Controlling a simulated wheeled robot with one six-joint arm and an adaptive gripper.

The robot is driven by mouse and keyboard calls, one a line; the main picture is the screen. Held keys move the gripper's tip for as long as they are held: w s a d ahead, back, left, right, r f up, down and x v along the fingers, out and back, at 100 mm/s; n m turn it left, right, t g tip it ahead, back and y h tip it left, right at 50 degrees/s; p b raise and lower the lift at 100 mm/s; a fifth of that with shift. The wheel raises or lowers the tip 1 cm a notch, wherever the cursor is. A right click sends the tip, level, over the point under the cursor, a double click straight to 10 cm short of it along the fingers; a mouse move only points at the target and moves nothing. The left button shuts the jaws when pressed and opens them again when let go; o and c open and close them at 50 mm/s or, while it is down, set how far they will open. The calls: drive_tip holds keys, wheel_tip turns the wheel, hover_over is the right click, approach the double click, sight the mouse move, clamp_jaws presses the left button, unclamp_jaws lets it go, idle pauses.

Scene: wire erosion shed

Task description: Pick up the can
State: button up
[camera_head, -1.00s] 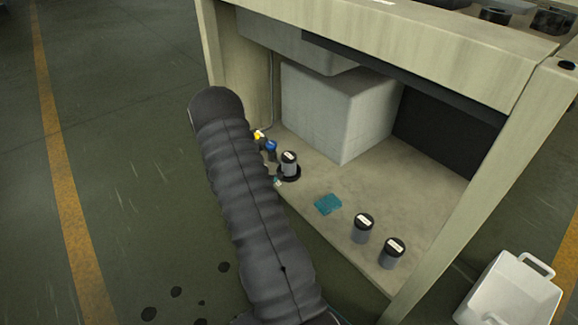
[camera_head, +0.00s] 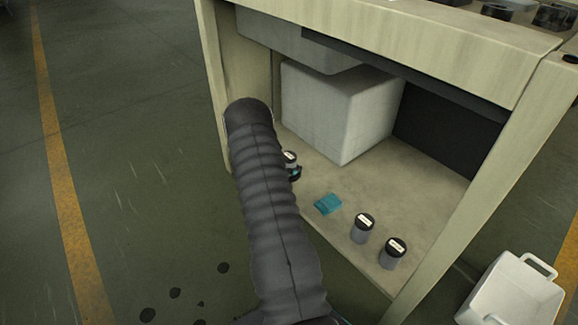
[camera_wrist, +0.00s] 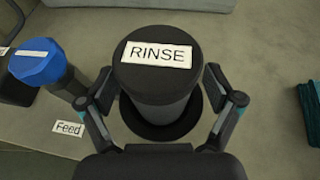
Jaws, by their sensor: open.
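The can (camera_wrist: 160,75) is a grey cylinder with a black lid and a white label reading RINSE. It stands upright on a round black base in the wrist view. My gripper (camera_wrist: 168,92) is open, with one finger on each side of the can; I cannot tell whether either finger touches it. In the head view the can (camera_head: 290,157) shows on the lower shelf, mostly hidden behind my arm.
A blue-capped bottle (camera_wrist: 38,65) stands left of the can, near a Feed label (camera_wrist: 68,128). A teal cloth (camera_head: 328,204) and two similar cans (camera_head: 362,229) (camera_head: 392,253) are to the right. A pale box (camera_head: 335,110) stands behind. A shelf post (camera_head: 490,190) bounds the right.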

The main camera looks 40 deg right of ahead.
drive_tip(key=c, duration=1.3)
drive_tip(key=shift+o, duration=0.2)
drive_tip(key=shift+r, duration=0.1)
